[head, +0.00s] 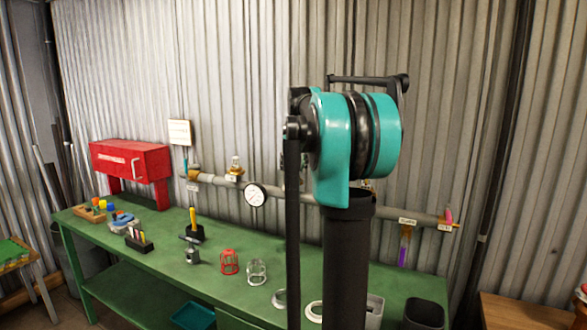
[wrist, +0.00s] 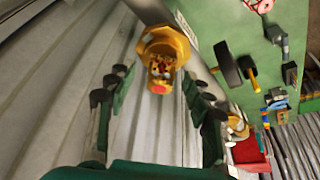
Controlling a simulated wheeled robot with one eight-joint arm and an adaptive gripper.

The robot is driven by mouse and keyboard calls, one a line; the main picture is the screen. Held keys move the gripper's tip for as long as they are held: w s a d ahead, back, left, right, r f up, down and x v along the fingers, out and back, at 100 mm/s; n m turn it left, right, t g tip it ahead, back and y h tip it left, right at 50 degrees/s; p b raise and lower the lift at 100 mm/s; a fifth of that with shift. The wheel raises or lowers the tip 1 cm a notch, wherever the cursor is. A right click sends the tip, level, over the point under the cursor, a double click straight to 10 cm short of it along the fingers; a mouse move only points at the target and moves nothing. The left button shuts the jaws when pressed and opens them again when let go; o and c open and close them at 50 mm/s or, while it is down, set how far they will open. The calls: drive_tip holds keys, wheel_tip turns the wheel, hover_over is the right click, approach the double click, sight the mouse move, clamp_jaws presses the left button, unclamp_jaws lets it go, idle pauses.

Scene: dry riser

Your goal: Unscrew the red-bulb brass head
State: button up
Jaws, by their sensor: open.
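The brass head (wrist: 160,66) shows in the wrist view, with a wide hex collar and a narrower frame holding something red and orange. It sits on the grey pipe (wrist: 150,12). My gripper (wrist: 157,80) is open, with one dark green and black finger on each side of the head. I see gaps between the fingers and the brass. In the head view my arm covers the middle of the pipe (head: 320,198), and my gripper does not show there. Another brass head (head: 235,168) stands upright on the pipe farther left.
A round gauge (head: 255,195) hangs on the pipe. The green bench (head: 165,248) below carries a red cage (head: 229,262), a pale cage (head: 257,272), a red box (head: 130,161) and several small tools. A corrugated wall (head: 200,80) stands close behind the pipe.

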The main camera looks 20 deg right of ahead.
drive_tip(key=shift+f, duration=0.15)
drive_tip(key=shift+c, duration=0.3)
clamp_jaws()
drive_tip(key=shift+n+y, duration=0.4)
drive_tip(key=shift+n, duration=0.6)
drive_tip(key=n+y, duration=0.1)
drive_tip(key=n, duration=0.2)
drive_tip(key=shift+n, duration=0.4)
drive_tip(key=shift+g, duration=0.3)
drive_tip(key=shift+w+n+y, duration=0.1)
drive_tip(key=shift+n+y, duration=0.6)
drive_tip(key=shift+n, duration=0.5)
drive_tip(key=n+g, duration=0.1)
drive_tip(key=n, duration=0.2)
drive_tip(key=shift+y, duration=0.3)
drive_tip(key=shift+n, duration=0.3)
